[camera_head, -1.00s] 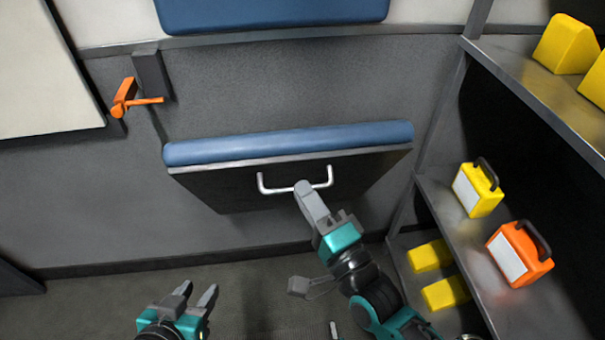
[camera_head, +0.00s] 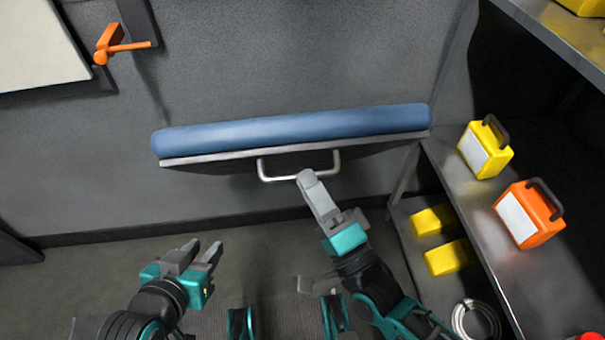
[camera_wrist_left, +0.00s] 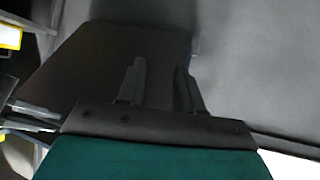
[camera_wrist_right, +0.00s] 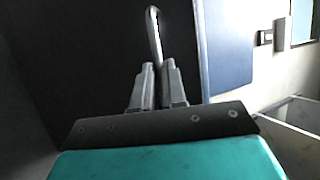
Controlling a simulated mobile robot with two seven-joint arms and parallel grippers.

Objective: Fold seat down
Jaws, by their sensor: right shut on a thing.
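The fold-down seat has a blue cushion (camera_head: 295,131) on a dark panel and juts from the grey wall, tilted part-way down. A silver U-shaped handle (camera_head: 265,170) is fixed to its panel. My right gripper (camera_head: 306,178) is shut on the right part of the handle; in the right wrist view the handle (camera_wrist_right: 153,35) runs down between its fingertips (camera_wrist_right: 158,68). My left gripper (camera_head: 205,250) is open and empty, low at the left and apart from the seat. In the left wrist view its fingers (camera_wrist_left: 158,68) stand apart before a dark surface.
A metal shelf (camera_head: 500,225) at the right holds a yellow case (camera_head: 485,147), an orange case (camera_head: 528,214) and yellow blocks (camera_head: 447,258). An orange lever (camera_head: 118,46) is on the wall at upper left. The floor below the seat is clear.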

